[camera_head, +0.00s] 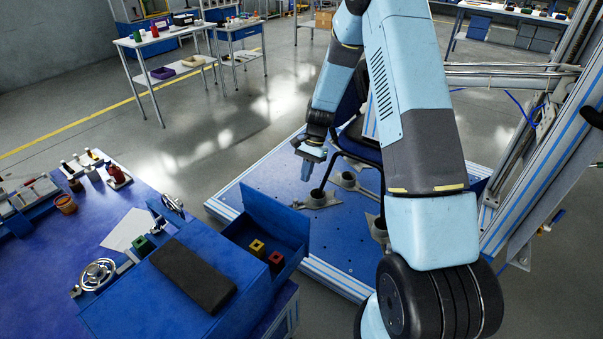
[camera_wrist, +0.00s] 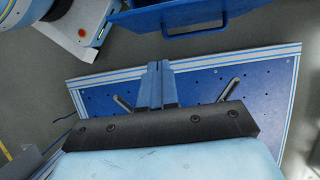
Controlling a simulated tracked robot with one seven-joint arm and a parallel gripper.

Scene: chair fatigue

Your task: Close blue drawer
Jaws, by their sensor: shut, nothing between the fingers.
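The blue drawer (camera_head: 276,216) stands pulled out from the right side of a blue cabinet (camera_head: 205,262) on the workbench. A yellow block (camera_head: 257,247) and a red block (camera_head: 276,259) lie in it. My gripper (camera_head: 307,172) is shut and empty. It is to the right of and beyond the drawer, over the blue perforated platform, apart from the drawer. In the wrist view, my gripper's closed fingers (camera_wrist: 155,68) point toward the top, where part of the blue drawer (camera_wrist: 178,22) shows at the edge.
A black pad (camera_head: 192,275) lies on the cabinet top. The blue platform (camera_head: 255,191) carries dark chair parts behind and beside my arm. A handwheel (camera_head: 98,274) and small tools are on the bench at left. Open floor lies between the bench and the far tables.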

